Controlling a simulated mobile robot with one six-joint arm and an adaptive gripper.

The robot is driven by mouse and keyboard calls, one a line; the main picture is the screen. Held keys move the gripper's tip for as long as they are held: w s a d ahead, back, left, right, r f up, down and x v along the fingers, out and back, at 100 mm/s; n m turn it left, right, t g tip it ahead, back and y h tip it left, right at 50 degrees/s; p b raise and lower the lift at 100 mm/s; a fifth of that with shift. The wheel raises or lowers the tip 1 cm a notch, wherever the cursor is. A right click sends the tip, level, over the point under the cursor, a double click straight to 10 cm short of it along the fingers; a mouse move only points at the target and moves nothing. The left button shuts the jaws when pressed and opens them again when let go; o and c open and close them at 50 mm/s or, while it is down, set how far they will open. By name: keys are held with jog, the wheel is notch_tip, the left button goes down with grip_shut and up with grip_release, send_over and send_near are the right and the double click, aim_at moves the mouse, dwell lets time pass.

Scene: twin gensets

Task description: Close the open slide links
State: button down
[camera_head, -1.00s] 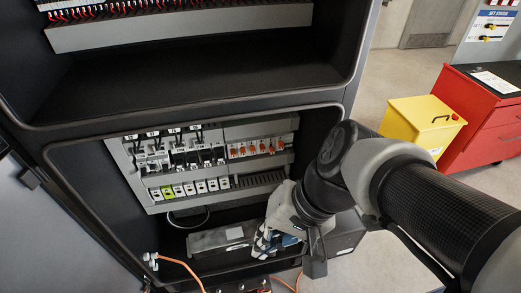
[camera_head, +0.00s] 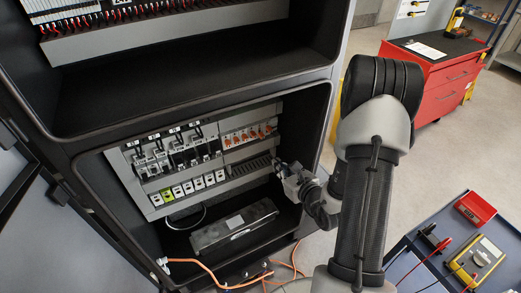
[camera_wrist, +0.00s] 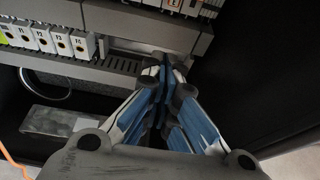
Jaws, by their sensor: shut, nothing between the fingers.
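A row of pale terminals with orange pieces (camera_head: 247,134), which look like the slide links, sits at the upper right of the panel in the lower cabinet bay. Which of them are open is too small to tell. The row's lower edge shows at the top of the wrist view (camera_wrist: 175,5). My gripper (camera_head: 280,168) is at the panel's right side, below that row and beside the slotted duct. In the wrist view my gripper (camera_wrist: 165,72) has its blue-sided fingers together and empty, pointing at the panel. It hides part of the duct.
Labelled white blocks (camera_head: 187,188), one yellow-green, sit at the panel's lower left. A grey box (camera_head: 234,226) lies on the bay floor near orange cables (camera_head: 215,277). The bay's right wall is close to my arm. A blue tool trolley (camera_head: 425,240) stands at lower right.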

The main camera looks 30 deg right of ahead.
aim_at(261, 136)
jog(key=b+x, duration=0.2)
jog(key=x, duration=0.8)
jog(key=shift+w+d, duration=0.1)
notch_tip(261, 136, up, 3)
jog(key=shift+f, duration=0.1)
jog(key=shift+s+r, duration=0.25)
jog(key=shift+r, duration=0.15)
jog(key=shift+w+r, duration=0.1)
jog(key=shift+r, duration=0.1)
jog(key=shift+r+p, duration=0.55)
jog(key=shift+r, duration=0.75)
